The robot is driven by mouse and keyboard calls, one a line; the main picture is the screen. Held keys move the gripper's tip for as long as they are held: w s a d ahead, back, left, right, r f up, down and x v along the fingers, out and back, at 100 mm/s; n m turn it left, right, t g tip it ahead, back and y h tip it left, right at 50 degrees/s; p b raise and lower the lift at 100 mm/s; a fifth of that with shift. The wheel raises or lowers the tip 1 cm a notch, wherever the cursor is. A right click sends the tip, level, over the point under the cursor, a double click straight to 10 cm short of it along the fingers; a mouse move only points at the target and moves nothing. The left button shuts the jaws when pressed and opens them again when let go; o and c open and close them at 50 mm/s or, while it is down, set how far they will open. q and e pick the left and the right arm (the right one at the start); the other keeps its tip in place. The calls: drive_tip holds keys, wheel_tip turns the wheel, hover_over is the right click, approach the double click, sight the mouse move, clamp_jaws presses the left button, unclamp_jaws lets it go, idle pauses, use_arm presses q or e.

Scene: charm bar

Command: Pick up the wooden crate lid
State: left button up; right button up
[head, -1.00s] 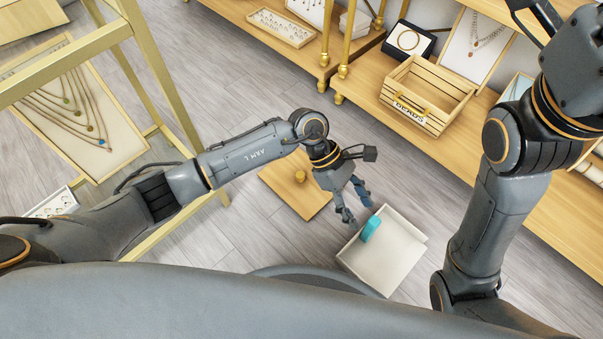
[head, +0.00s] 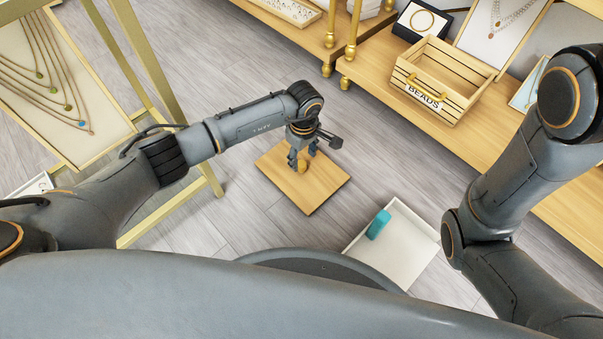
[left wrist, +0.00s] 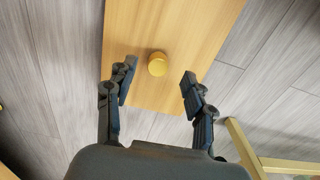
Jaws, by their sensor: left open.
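The wooden crate lid (head: 317,185) lies flat on the floor, a light wood rectangle with a round gold knob (head: 303,165) in its middle. In the left wrist view the lid (left wrist: 195,35) and its knob (left wrist: 157,63) show ahead of the fingers. My left gripper (head: 302,162) is above the lid, pointing down at the knob. In the left wrist view my left gripper (left wrist: 158,92) is open and empty, its fingers apart on either side of the knob's line. My right arm shows at the right, but its gripper is out of view.
A white tray (head: 412,250) with a teal block (head: 378,224) stands on the floor right of the lid. An open wooden crate marked BEADS (head: 433,83) sits on the low shelf (head: 385,85). A gold-framed stand (head: 165,100) is at the left.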

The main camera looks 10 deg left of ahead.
sight(302, 164)
use_arm(q)
drive_tip(key=shift+w+a+f+b, duration=0.15)
drive_tip(key=shift+f+b, duration=1.15)
drive_tip(key=shift+f, duration=0.05)
drive_tip(key=shift+w+a+f+b, duration=0.1)
drive_tip(key=shift+a+f+b, duration=0.05)
drive_tip(key=shift+f+b, duration=1.2)
drive_tip(key=shift+r, duration=0.15)
drive_tip(key=shift+c, duration=0.4)
clamp_jaws()
